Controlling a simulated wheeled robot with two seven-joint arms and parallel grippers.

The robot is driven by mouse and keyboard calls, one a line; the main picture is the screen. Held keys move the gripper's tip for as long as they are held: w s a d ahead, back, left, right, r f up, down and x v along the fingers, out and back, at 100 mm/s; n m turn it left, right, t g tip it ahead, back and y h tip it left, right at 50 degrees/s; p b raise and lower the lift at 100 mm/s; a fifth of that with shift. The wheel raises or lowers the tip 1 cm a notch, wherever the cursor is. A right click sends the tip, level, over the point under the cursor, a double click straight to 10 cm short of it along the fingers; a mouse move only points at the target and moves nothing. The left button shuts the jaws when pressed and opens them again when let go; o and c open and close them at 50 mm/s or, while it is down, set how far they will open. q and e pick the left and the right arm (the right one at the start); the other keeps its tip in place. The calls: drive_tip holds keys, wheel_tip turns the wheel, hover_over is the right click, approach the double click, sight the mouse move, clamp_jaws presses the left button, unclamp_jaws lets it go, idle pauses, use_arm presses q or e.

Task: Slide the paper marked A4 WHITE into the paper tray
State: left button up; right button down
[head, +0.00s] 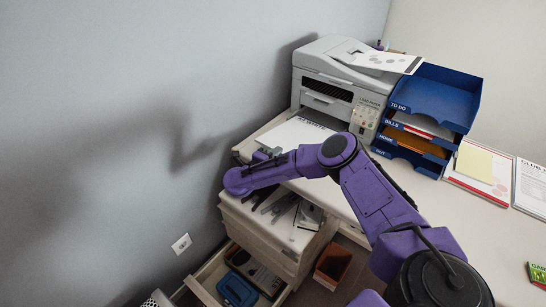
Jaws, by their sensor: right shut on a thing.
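A white sheet or stack of paper (292,134) with dark lettering along its far edge lies in front of the printer (318,78). The lettering is too small and partly covered to read surely. My right arm crosses in front of the near part of the paper. My right gripper (266,156) is at the paper's near left edge and is shut on it, though its fingertips are hard to make out. The paper tray cannot be clearly told apart in front of the printer. My left gripper is not in view.
Blue stacked letter trays (436,94) stand right of the printer. Papers with a yellow sheet (474,163) lie to their right. Below, an open drawer (206,291) holds a blue box (237,290). Dark tools lie on the cabinet top under my arm.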

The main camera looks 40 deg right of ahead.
sight(293, 141)
drive_tip(key=b+x, duration=0.2)
drive_tip(key=x, duration=0.1)
drive_tip(key=b+x, duration=0.2)
drive_tip(key=x, duration=0.2)
drive_tip(key=r+b+x, duration=0.1)
drive_tip(key=b+x, duration=0.1)
drive_tip(key=x, duration=0.1)
drive_tip(key=shift+d+b, duration=0.3)
drive_tip(key=shift+d, duration=0.2)
drive_tip(key=shift+w+d+r+b, duration=0.1)
drive_tip(key=shift+w+d+b, duration=0.2)
drive_tip(key=shift+d, duration=0.45)
drive_tip(key=c, duration=1.1)
unclamp_jaws()
drive_tip(key=shift+s, duration=0.1)
